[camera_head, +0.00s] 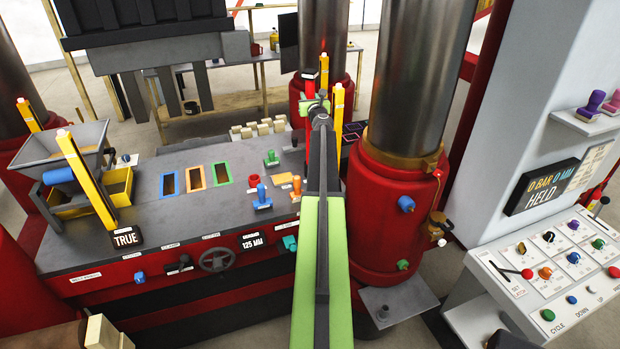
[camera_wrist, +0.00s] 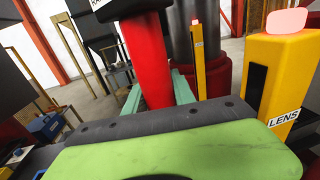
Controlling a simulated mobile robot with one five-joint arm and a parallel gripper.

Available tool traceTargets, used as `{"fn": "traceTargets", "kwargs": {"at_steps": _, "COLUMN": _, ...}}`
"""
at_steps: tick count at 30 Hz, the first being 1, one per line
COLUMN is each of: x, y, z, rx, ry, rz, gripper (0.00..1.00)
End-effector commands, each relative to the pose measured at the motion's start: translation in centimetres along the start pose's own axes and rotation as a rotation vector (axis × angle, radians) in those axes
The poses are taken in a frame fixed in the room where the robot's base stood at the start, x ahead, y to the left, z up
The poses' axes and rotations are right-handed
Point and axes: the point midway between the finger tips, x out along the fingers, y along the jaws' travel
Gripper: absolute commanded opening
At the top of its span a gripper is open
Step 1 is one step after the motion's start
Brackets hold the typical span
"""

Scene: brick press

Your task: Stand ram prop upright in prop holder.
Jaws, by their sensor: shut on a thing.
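The ram prop appears to be the red post with a black, partly lettered head, seen in the wrist view (camera_wrist: 143,62). It stands close to upright between the teal fingers of my gripper (camera_wrist: 156,96), which are shut on it. Its lower end is hidden behind my wrist. In the head view the red prop (camera_head: 310,88) shows at the far end of my arm, by my gripper (camera_head: 318,106), above the back right of the press bed. I cannot make out the prop holder for certain; my arm covers part of that area.
A yellow post marked LENS (camera_wrist: 272,85) stands close on the right in the wrist view. Another yellow post (camera_head: 338,110) is just right of my gripper. A thick steel column (camera_head: 408,75) rises right of my arm. The press bed (camera_head: 150,225) has coloured slots and a hopper.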

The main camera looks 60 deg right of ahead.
Motion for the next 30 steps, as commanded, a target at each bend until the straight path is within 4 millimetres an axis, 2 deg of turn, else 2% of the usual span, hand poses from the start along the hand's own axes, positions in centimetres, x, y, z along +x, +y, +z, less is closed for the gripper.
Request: {"fn": "traceTargets", "kwargs": {"at_steps": 30, "x": 0.0, "y": 0.1, "z": -3.9, "rx": 0.000, "ry": 0.000, "rz": 0.001, "gripper": 0.00}}
